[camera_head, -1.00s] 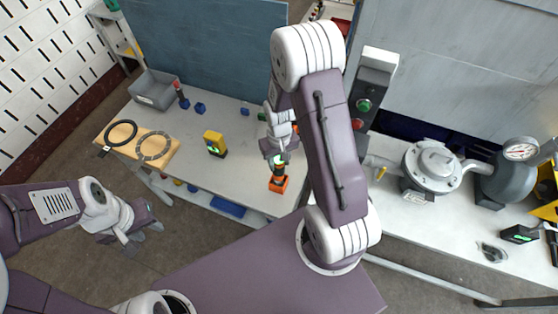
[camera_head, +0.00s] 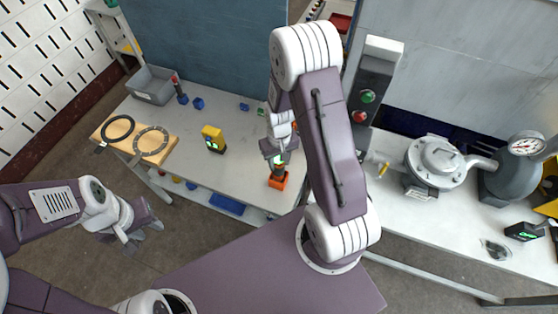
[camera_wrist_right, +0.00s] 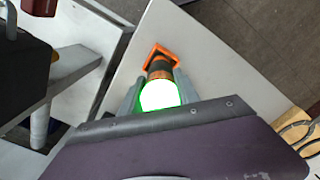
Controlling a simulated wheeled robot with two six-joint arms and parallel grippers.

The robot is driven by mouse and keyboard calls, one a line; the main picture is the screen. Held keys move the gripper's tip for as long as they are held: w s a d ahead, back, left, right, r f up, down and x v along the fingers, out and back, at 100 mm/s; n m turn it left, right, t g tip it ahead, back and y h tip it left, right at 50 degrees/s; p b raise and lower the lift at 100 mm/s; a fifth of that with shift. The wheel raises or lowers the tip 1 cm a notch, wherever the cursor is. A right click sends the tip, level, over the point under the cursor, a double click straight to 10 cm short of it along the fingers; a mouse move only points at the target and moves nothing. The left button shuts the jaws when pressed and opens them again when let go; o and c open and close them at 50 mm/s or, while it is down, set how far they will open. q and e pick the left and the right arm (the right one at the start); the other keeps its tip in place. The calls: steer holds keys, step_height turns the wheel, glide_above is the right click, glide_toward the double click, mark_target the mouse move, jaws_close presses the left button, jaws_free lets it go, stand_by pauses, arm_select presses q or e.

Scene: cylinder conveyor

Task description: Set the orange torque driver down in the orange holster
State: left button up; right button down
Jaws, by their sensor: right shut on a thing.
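My right gripper (camera_head: 276,158) is shut on the orange torque driver (camera_wrist_right: 160,70), which has a dark band and a bright green glowing end. The driver stands about upright at the orange holster (camera_head: 278,181) near the front edge of the table. In the right wrist view the holster (camera_wrist_right: 152,52) surrounds the driver's far end; how deep it sits is hidden. The fingers (camera_wrist_right: 158,90) are on both sides of the driver. My left gripper (camera_head: 140,234) is open and empty, off the table at the left.
The table (camera_head: 240,170) also carries a yellow device (camera_head: 213,138), a grey bin (camera_head: 153,86), small blue blocks (camera_head: 198,103) and a wooden board (camera_head: 157,155) with two rings. A button post (camera_head: 372,85) and a second bench with a pump (camera_head: 436,160) stand right of my right arm.

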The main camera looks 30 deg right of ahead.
steer(key=c, duration=0.8)
jaws_free()
steer(key=shift+r, duration=0.1)
step_height(320, 180, up, 9)
steer(key=shift+b, duration=0.6)
